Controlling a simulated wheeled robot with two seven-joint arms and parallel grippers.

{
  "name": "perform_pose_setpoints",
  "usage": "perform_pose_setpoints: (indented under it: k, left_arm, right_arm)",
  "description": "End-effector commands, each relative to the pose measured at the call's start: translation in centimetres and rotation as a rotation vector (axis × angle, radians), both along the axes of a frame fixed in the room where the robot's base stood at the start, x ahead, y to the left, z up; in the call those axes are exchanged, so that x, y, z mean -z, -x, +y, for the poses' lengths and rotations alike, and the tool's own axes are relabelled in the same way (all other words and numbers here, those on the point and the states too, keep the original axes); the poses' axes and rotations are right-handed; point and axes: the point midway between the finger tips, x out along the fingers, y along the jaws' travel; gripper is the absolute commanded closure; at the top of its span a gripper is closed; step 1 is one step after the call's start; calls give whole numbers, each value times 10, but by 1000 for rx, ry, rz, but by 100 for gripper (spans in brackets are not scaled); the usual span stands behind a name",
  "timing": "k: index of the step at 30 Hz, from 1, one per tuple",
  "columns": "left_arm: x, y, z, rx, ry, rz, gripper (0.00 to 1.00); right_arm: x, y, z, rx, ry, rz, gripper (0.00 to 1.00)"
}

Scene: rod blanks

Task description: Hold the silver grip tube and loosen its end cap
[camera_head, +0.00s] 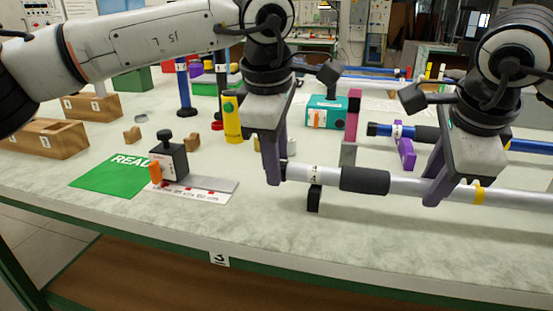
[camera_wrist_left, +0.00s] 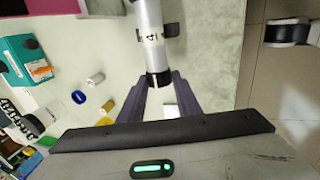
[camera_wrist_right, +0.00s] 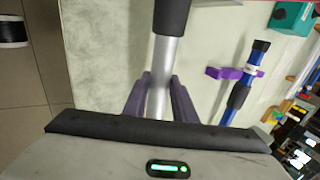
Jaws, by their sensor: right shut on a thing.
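The silver grip tube (camera_head: 412,186) lies level across the right of the table, with a dark foam grip (camera_head: 365,180) and a label "4". Its black end cap (camera_wrist_left: 158,79) is at the left end; in the head view the left gripper mostly hides it. My left gripper (camera_head: 274,172) has its fingers on either side of the cap, looking slightly apart from it; contact is hard to tell. In the left wrist view the fingers (camera_wrist_left: 160,85) straddle the cap. My right gripper (camera_head: 434,190) is shut on the bare tube right of the foam, also seen in the right wrist view (camera_wrist_right: 160,85).
A black support post (camera_head: 314,199) stands under the tube. A small black-and-orange fixture (camera_head: 168,160) on a plate and a green mat (camera_head: 105,178) lie left. Blue rods in a purple holder (camera_head: 406,152) lie behind the tube. The front table strip is clear.

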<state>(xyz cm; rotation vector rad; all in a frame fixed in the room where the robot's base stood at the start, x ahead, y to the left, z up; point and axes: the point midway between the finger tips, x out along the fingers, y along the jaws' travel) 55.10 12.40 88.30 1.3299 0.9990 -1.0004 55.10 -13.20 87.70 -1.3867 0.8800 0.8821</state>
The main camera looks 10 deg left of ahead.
Motion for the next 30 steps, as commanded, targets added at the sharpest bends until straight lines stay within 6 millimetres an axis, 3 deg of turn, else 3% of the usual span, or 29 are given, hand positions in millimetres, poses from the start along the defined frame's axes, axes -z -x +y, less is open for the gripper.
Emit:
perform_pose_setpoints:
  k: [1, 4, 14, 30]
  left_arm:
    - [0, 0, 0, 0, 0, 1, 79]
    - [0, 0, 0, 0, 1, 1, 93]
    - [0, -2, 0, -3, -1, 46, 94]
    - [-1, -7, -1, -5, -3, 322, 94]
  right_arm:
    - [0, 0, 0, 2, -1, -2, 100]
    - [-1, -1, 0, 3, -1, -2, 100]
    - [-1, -1, -1, 5, -1, -3, 100]
    - [-1, -1, -1, 6, -1, -3, 100]
